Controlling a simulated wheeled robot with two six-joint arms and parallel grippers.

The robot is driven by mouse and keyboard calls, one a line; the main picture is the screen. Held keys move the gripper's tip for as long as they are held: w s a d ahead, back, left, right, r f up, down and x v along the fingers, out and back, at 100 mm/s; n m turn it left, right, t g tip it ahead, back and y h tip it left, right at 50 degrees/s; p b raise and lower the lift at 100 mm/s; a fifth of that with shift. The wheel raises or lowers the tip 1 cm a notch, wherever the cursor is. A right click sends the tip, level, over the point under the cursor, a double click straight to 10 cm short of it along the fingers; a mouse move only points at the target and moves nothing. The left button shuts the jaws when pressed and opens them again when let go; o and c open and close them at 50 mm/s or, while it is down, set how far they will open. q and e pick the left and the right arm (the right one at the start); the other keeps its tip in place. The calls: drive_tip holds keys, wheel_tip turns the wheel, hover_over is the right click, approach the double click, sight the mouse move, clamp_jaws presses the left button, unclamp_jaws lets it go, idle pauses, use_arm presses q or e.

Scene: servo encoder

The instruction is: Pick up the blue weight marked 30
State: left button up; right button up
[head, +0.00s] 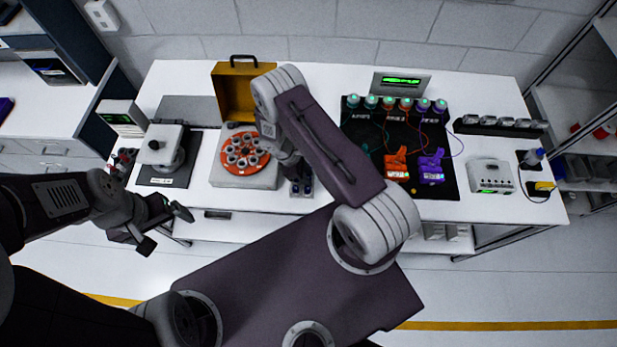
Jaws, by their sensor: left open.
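Small dark blue pieces (301,187) stand in a small holder at the front of the table, just right of the grey box with the orange disc. They may be the weights; no number 30 can be read at this size. My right gripper (293,174) points down right beside and above them, partly hidden by my arm; its jaw opening does not show clearly. My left gripper (167,229) is open and empty, in front of the table's left front edge, well away from the blue pieces.
The orange disc (243,150) holds several round parts. A yellow case (233,95) stands open behind it. A black mat (365,150) with orange and purple devices lies to the right. A grey device (164,147) stands at the left. A white box (491,176) stands at the right.

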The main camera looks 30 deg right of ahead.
clamp_jaws()
